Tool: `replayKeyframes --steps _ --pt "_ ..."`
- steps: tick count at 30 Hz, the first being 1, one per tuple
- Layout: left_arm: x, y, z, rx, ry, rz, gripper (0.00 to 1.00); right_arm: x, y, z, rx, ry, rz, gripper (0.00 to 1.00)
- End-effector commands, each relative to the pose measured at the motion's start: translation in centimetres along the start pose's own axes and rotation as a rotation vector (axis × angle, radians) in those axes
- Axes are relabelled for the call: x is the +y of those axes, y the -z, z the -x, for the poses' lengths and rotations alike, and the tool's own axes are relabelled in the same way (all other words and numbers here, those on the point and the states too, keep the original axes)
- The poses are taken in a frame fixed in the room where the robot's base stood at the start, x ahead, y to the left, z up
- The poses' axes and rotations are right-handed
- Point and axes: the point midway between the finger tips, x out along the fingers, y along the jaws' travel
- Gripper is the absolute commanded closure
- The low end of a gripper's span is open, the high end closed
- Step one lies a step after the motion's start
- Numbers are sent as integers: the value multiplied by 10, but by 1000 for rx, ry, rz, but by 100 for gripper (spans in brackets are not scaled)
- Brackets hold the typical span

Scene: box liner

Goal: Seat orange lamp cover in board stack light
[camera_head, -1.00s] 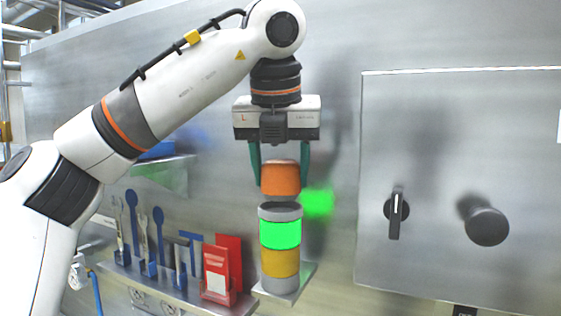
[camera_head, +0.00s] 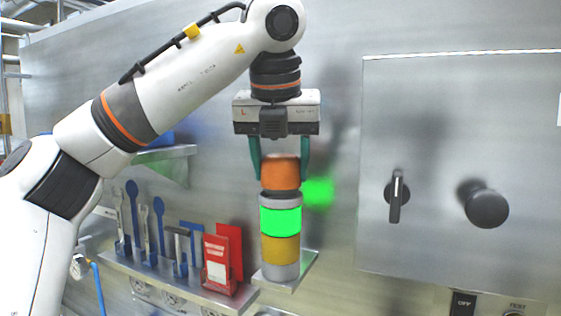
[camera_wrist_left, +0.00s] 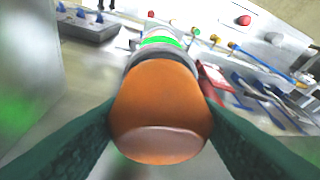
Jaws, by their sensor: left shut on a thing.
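The orange lamp cover (camera_head: 280,172) is held between the green fingers of my left gripper (camera_head: 280,170), directly above the stack light. The stack light (camera_head: 280,248) stands upright on a small shelf, with a grey top ring, a lit green section, a yellow section and a grey base. In the head view a dark band lies between cover and grey ring; I cannot tell whether they touch. In the left wrist view the cover (camera_wrist_left: 160,110) fills the middle between both fingers, with the grey ring (camera_wrist_left: 158,52) and green section just beyond. My right gripper is not in view.
A tool shelf (camera_head: 185,280) with blue-handled tools and a red holder (camera_head: 222,262) is left of the stack light. A panel with a black lever (camera_head: 397,195) and a round knob (camera_head: 486,208) is at right. The wall between is bare.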

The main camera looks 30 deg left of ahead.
Motion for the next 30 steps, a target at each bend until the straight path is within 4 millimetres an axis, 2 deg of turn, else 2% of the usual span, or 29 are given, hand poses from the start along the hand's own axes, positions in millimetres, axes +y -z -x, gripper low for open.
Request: replayKeyframes --steps 23,24,27,30 --pt "0 -5 -11 0 0 0 69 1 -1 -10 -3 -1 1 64" --pt "0 -4 -10 0 0 0 40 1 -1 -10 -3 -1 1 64" --pt "0 -4 -10 0 0 0 23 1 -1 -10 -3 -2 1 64" --pt "0 -4 -10 0 0 0 21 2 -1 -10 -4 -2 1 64"
